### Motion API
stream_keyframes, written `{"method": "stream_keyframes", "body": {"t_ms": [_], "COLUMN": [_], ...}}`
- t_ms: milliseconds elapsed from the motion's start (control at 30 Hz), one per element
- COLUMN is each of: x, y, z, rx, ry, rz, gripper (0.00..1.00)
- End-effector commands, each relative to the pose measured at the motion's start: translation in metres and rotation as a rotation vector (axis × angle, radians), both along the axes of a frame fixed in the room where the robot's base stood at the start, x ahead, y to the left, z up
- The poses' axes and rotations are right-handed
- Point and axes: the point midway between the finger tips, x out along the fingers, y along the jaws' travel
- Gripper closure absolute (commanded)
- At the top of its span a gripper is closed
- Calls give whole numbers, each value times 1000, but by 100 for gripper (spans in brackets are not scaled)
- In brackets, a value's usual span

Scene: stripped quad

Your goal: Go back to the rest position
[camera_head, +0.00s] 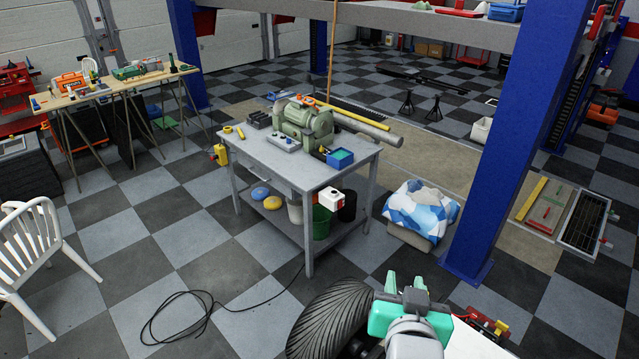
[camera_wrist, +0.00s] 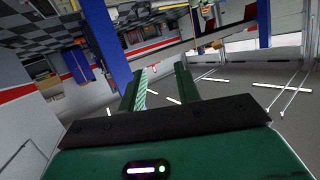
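My gripper (camera_head: 405,286) is at the bottom of the head view, right of centre, with its two green fingers pointing up and away in the picture. In the wrist view my gripper (camera_wrist: 162,80) shows two green fingers standing apart, with nothing between them. It is open and empty. It is in front of the grey workbench (camera_head: 262,164) in the head view and appears apart from it. The wrist view looks out over the room, tilted, with ceiling lights at the right.
The workbench holds a green bench grinder (camera_head: 305,122) and a blue bin (camera_head: 340,158). A tyre (camera_head: 330,318) lies close left of my gripper. A blue post (camera_head: 505,150) stands to the right. A white chair (camera_head: 35,255) is at far left. A black cable (camera_head: 205,303) lies on open floor.

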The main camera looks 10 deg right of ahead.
Motion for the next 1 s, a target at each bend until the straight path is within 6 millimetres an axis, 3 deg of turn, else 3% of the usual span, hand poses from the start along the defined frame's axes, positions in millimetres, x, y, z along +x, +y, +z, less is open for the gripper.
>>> {"method": "stream_keyframes", "body": {"t_ms": [33, 200, 300, 433, 500, 600, 1000], "x": [2, -16, -44, -88, -108, -126, -132], "y": [22, 95, 138, 180, 195, 206, 210], "z": [48, 184, 257, 327, 351, 369, 374], "rx": [-33, -131, -175, -210, -220, -228, -230], "ry": [-82, -368, -539, -728, -800, -864, -882], "rz": [37, 150, 213, 277, 300, 319, 324], "gripper": [67, 67, 67, 67, 67, 67, 67]}}
